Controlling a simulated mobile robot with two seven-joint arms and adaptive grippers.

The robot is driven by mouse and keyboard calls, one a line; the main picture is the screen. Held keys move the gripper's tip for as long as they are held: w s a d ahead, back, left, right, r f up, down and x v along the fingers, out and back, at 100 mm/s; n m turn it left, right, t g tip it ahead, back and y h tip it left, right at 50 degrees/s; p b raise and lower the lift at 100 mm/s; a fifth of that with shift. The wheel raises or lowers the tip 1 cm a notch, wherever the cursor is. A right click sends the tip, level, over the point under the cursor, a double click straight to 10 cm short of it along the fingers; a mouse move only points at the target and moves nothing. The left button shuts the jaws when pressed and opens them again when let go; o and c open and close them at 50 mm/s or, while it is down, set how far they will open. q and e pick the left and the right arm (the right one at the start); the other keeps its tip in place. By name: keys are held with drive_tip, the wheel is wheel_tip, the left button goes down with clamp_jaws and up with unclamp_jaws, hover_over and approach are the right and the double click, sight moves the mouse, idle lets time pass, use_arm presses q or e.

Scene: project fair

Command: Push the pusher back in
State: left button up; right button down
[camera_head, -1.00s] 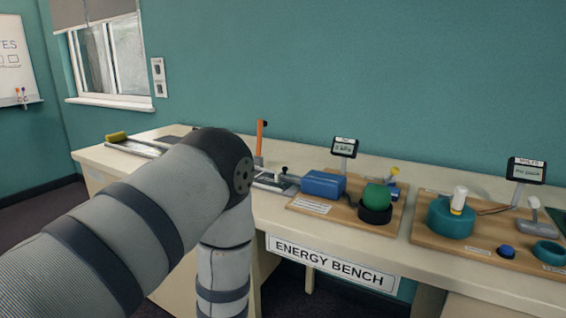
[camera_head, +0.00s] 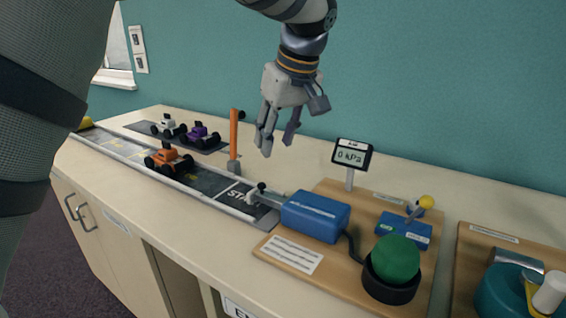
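A blue box (camera_head: 315,216) sits on a wooden board on the bench. My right gripper is not in view.
An orange car (camera_head: 168,160) stands on the track; white (camera_head: 167,127) and purple (camera_head: 200,136) cars stand behind it. An orange post (camera_head: 234,137) rises near my gripper. A gauge (camera_head: 352,156) reads 0 kPa. A yellow-knobbed lever (camera_head: 424,203) and green bulb (camera_head: 396,260) are at right.

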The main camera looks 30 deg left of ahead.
sight(262, 184)
use_arm(q)
drive_tip(key=x, duration=0.7)
drive_tip(key=s+x, duration=0.1)
drive_tip(key=x, duration=0.3)
drive_tip(key=shift+a+f, duration=0.2)
clamp_jaws()
